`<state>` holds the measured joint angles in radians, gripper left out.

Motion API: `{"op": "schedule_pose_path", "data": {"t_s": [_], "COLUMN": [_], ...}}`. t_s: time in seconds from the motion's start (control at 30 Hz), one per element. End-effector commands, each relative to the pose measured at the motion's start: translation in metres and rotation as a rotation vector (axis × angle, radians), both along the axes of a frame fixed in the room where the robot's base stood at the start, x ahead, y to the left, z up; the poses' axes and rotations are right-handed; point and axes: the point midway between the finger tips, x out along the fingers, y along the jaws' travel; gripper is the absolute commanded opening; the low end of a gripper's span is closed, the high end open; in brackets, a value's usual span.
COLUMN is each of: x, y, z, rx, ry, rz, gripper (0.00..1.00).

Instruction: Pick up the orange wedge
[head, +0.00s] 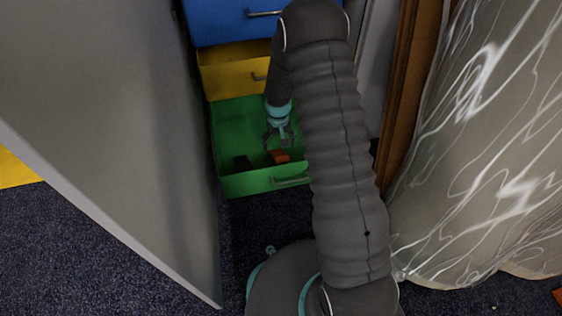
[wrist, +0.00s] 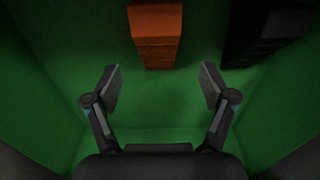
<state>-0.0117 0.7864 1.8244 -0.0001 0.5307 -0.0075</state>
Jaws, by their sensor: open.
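The orange wedge (head: 279,157) lies inside the open green drawer (head: 264,184). In the wrist view the orange wedge (wrist: 155,37) is at the top, a little left of the middle, with its upper end cut off by the picture edge. My gripper (head: 279,141) is inside the drawer space, close to the wedge. In the wrist view my gripper (wrist: 160,80) has its two fingers spread, with nothing between them. The wedge shows beyond the fingertips, apart from them. My arm hides part of the drawer's right side in the head view.
A black object (wrist: 266,35) lies in the drawer beside the wedge; it also shows in the head view (head: 241,162). A yellow drawer (head: 225,79) and a blue drawer (head: 222,20) are above. A grey panel (head: 120,120) stands left, and a patterned cloth (head: 480,150) hangs right.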

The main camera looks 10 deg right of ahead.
Motion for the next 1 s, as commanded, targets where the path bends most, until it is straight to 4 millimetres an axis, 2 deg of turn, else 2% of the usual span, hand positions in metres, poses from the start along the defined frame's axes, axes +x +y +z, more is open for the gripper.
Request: {"op": "schedule_pose_path", "data": {"t_s": [0.1,0.37,0.57,0.7,0.93,0.97,1.0], "x": [0.0,-0.004,-0.013,-0.012,-0.011,-0.011,-0.011], "y": [0.0,-0.002,-0.004,-0.004,-0.004,-0.004,-0.004], "z": [-0.012,-0.025,-0.052,-0.067,-0.068,-0.068,-0.068], "rx": [0.0,0.0,0.0,0.0,0.0,0.0,0.0], "ry": [0.001,0.001,0.004,0.002,0.0,0.0,0.0], "rz": [0.0,-0.001,-0.002,-0.002,-0.002,-0.002,-0.002], "gripper": [0.83,0.83,0.83,0.83,0.83,0.78,0.68]}}
